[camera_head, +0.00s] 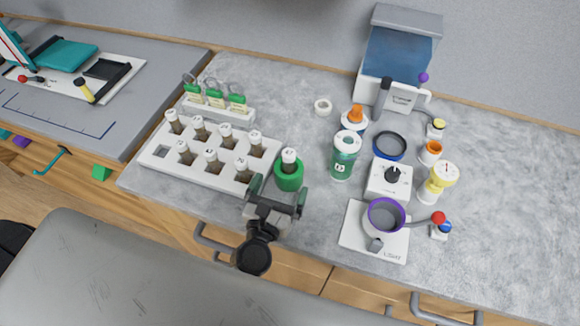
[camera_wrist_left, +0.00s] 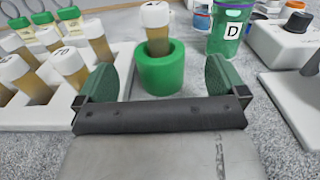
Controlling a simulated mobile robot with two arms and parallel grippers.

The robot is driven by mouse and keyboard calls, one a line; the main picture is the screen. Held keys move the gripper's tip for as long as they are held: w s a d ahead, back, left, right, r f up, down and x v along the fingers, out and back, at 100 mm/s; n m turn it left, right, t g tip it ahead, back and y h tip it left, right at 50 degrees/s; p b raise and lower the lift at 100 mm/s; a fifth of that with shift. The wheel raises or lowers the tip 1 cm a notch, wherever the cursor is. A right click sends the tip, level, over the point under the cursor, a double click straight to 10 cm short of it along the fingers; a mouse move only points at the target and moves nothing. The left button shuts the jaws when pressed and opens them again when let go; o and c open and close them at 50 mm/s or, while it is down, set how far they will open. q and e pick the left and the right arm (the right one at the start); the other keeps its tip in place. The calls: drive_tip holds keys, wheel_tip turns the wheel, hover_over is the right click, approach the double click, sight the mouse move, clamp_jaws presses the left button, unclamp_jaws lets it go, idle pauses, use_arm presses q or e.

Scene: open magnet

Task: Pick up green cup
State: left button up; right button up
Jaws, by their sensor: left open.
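A green cup-like round holder (camera_head: 289,179) stands on the grey bench with a white-capped brown vial (camera_head: 289,156) upright in it. The holder (camera_wrist_left: 163,72) also shows in the left wrist view, centred beyond the fingers. A see-through green cup labelled D (camera_head: 344,157) stands to its right; in the left wrist view the labelled cup (camera_wrist_left: 230,28) is at the upper right. My left gripper (camera_head: 279,191) is open and empty, just in front of the round holder. Its green-padded fingers (camera_wrist_left: 160,80) are spread to either side of the holder, apparently not touching it.
A white rack (camera_head: 158,151) with several capped vials is close on the left. A white dial device (camera_head: 376,181) and a scale plate (camera_head: 354,238) with a purple-rimmed pan (camera_head: 386,214) stand to the right. The bench's front edge is close below the gripper.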

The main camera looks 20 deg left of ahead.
sight(286, 174)
use_arm(q)
drive_tip(key=shift+w+r, duration=0.1)
drive_tip(key=shift+w, duration=0.65)
drive_tip(key=w, duration=0.1)
drive_tip(key=w+p, duration=0.1)
drive_tip(key=w, duration=0.1)
drive_tip(key=w+p, duration=0.1)
drive_tip(key=shift+w+f, duration=0.25)
drive_tip(key=shift+f, duration=0.15)
drive_tip(key=shift+w+f, duration=0.15)
drive_tip(key=shift+w, duration=0.3)
drive_tip(key=shift+c, duration=0.8)
drive_tip(key=c, duration=0.9)
use_arm(e)
drive_tip(key=shift+s+d+r, duration=0.1)
drive_tip(key=shift+d+r, duration=0.1)
drive_tip(key=shift+r, duration=0.9)
drive_tip(key=shift+r, duration=0.1)
use_arm(q)
wheel_tip(286, 174, up, 10)
drive_tip(key=p, duration=0.9)
use_arm(e)
wheel_tip(286, 174, up, 9)
